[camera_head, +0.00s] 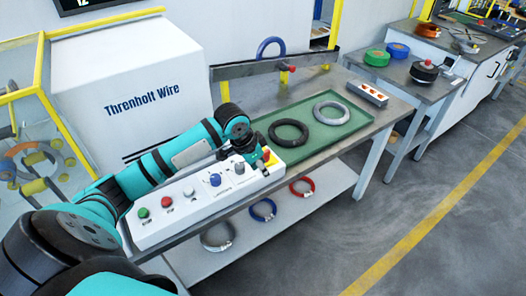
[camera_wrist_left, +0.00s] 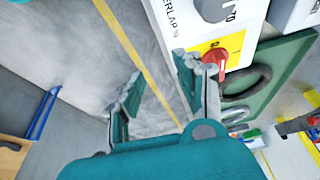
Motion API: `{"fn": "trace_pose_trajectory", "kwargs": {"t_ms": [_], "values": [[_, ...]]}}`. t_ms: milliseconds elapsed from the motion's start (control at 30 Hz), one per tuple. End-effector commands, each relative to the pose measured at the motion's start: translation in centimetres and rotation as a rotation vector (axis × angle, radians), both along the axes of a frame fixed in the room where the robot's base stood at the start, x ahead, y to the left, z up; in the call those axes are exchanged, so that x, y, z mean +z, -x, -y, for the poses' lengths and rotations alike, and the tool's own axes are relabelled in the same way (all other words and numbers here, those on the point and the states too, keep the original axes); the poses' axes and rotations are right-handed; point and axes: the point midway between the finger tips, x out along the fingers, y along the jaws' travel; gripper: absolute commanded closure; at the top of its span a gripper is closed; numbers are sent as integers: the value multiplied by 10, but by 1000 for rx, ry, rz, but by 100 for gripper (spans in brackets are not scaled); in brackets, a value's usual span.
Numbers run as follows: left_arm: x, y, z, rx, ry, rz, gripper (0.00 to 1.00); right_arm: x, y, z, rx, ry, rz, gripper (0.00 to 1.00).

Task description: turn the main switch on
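The main switch is a red knob on a yellow plate (camera_head: 267,155) at the right end of the white control panel (camera_head: 180,222). It also shows in the left wrist view as a red knob (camera_wrist_left: 216,57) on the yellow plate (camera_wrist_left: 233,44). My left gripper (camera_head: 250,148) is beside the switch in the head view and hides part of it. In the left wrist view its fingers (camera_wrist_left: 162,82) are apart with nothing between them. One finger is close to the knob; I cannot tell whether they touch. The knob's setting is unclear. My right gripper is not in view.
The panel also bears a green button (camera_head: 143,213), a red button (camera_head: 167,202), a blue knob (camera_head: 214,180) and a grey knob (camera_head: 239,168). Behind the switch, a green mat (camera_head: 315,146) holds a black coil (camera_head: 288,132) and a grey coil (camera_head: 332,112). Floor is clear at right.

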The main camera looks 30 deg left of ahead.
Motion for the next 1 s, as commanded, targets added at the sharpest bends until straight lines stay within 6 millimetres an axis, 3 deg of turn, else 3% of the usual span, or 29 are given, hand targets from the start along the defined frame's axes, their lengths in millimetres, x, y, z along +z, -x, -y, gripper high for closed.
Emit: {"fn": "trace_pose_trajectory", "kwargs": {"t_ms": [33,200,300,367,567,1000], "values": [[23,-9,-17,10,-9,11,64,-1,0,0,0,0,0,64],[93,-22,-59,39,2,23,64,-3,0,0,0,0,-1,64],[119,-22,-73,52,15,25,64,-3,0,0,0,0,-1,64],[126,-21,-77,56,20,25,64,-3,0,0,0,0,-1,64],[110,-28,-74,56,26,22,64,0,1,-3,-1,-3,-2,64],[23,-61,-59,58,26,23,64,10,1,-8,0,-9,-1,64]]}}
